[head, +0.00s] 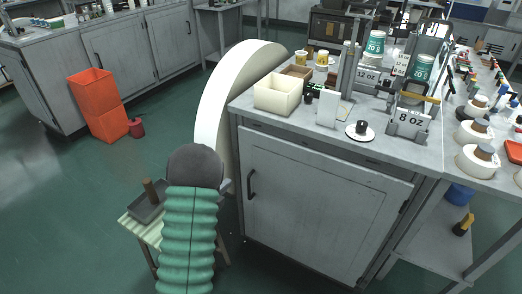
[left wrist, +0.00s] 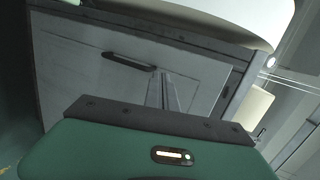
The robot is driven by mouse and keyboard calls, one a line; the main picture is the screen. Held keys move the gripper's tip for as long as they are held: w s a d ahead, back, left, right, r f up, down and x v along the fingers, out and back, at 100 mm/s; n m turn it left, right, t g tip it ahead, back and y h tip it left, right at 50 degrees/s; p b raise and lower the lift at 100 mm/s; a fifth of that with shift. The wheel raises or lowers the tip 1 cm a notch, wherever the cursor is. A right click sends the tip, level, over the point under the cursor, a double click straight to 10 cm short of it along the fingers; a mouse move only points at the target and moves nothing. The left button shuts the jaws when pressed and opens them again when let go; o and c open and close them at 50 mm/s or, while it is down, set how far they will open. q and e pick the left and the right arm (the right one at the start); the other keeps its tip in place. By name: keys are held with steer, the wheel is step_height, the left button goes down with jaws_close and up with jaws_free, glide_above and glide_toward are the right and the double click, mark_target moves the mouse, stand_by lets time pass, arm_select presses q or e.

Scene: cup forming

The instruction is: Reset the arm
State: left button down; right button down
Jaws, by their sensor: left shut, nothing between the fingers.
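My left arm, a green ribbed sleeve with a dark rounded end, rises from the bottom of the head view, in front of and left of the grey bench (head: 325,195). My left gripper (left wrist: 162,92) shows in the left wrist view as narrow grey fingers, shut and empty, against the pale cabinet door (left wrist: 85,75) with its dark handle. In the head view the arm hides most of it. My right gripper is in neither view.
A large cream curved panel (head: 215,100) stands at the bench's left side. A small stool (head: 135,228) with a dark tray is beside my arm. Orange crates (head: 92,88) stand farther left. A cream bin (head: 278,95) sits on the bench corner. The green floor at left is open.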

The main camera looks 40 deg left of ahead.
arm_select(q)
steer(key=w+d+n+g+h, duration=0.15)
steer(key=d+n+g, duration=0.35)
steer(key=d+n, duration=0.75)
steer(key=s+d+n+g+h, duration=0.1)
steer(key=s+d+g, duration=0.2)
steer(key=s+d, duration=0.6)
steer(key=s+d+n+g+h, duration=0.1)
steer(key=s+d+g+h, duration=0.3)
steer(key=d, duration=0.9)
step_height(320, 180, up, 18)
steer(key=y+p, duration=0.2)
steer(key=p, duration=1.6)
steer(key=shift+s+f+t, duration=0.15)
steer(key=shift+s+t, duration=0.15)
steer(key=shift+t, duration=0.1)
steer(key=shift+a, duration=0.15)
